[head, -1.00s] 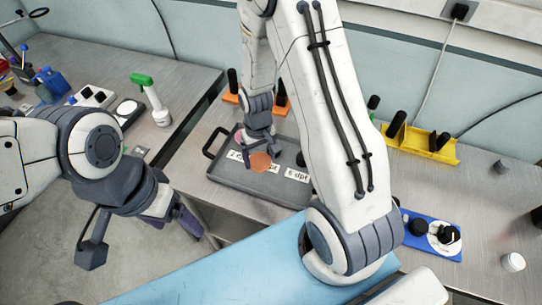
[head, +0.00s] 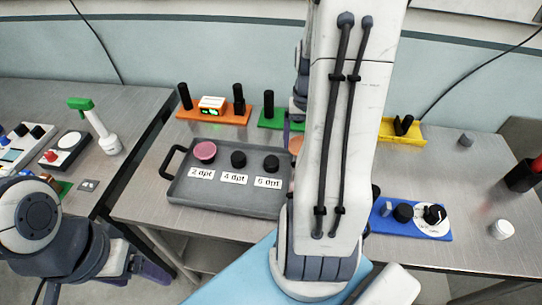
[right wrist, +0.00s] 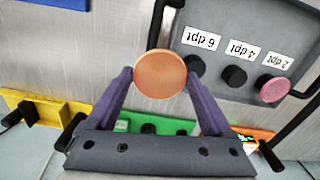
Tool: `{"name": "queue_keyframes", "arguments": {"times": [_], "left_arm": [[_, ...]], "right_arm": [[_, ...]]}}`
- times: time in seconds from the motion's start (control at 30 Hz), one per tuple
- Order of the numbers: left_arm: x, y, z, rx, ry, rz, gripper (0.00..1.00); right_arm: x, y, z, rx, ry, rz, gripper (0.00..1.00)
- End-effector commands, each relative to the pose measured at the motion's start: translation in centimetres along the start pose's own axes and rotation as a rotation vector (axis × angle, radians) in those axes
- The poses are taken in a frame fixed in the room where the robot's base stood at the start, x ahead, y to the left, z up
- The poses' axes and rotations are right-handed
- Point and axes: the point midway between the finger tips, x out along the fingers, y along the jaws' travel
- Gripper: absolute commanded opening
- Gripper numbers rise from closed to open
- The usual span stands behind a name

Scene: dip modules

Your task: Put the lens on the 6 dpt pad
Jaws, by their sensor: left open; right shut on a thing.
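My right gripper (right wrist: 158,90) is shut on an orange round lens (right wrist: 160,73). In the head view the lens (head: 296,146) is mostly hidden behind my right arm, by the tray's right end. The grey tray (head: 222,200) has labels 2 dpt, 4 dpt and 6 dpt. The black 6 dpt pad (head: 271,162) is bare; in the right wrist view this pad (right wrist: 196,66) shows just right of the lens. The 4 dpt pad (head: 238,159) is bare too. A pink disc (head: 205,151) covers the 2 dpt pad. My left gripper (head: 150,270) is open, low at the left.
Behind the tray stand an orange holder (head: 228,117) and a green holder (head: 270,122) with black posts. A yellow holder (head: 388,134) and a blue board with knobs (head: 384,228) are to the right. A white cap (head: 502,229) stands at the far right.

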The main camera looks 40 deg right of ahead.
Motion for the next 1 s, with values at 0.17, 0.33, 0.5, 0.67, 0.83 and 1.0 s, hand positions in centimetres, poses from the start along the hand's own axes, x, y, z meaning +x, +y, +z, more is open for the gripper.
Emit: {"name": "queue_keyframes", "arguments": {"times": [0.17, 0.33, 0.5, 0.67, 0.83, 1.0], "left_arm": [[-1.0, 0.1, -0.1, 0.0, 0.0, 0.0, 0.79], [-1.6, 0.1, -0.1, -0.001, 0.0, 0.0, 0.79], [-1.8, 0.1, -0.1, -0.001, 0.0, 0.0, 0.79], [-2.3, 0.2, -0.1, -0.001, 0.0, 0.0, 0.79], [-2.6, 0.2, -0.1, -0.001, 0.0, 0.0, 0.79], [-2.5, 0.2, -0.1, -0.001, 0.0, 0.0, 0.79]], "right_arm": [[2.5, -4.2, -1.4, -0.01, -0.006, 0.001, 0.33], [4.2, -6.9, -2.6, -0.006, -0.002, 0.001, 0.33], [5.2, -8.0, -3.0, -0.003, -0.001, 0.001, 0.33], [7.4, -8.0, -2.8, -0.002, -0.006, 0.002, 0.33], [9.0, -7.9, -3.0, -0.002, -0.001, 0.001, 0.33], [9.1, -7.9, -3.0, -0.002, 0.002, 0.0, 0.33]]}}
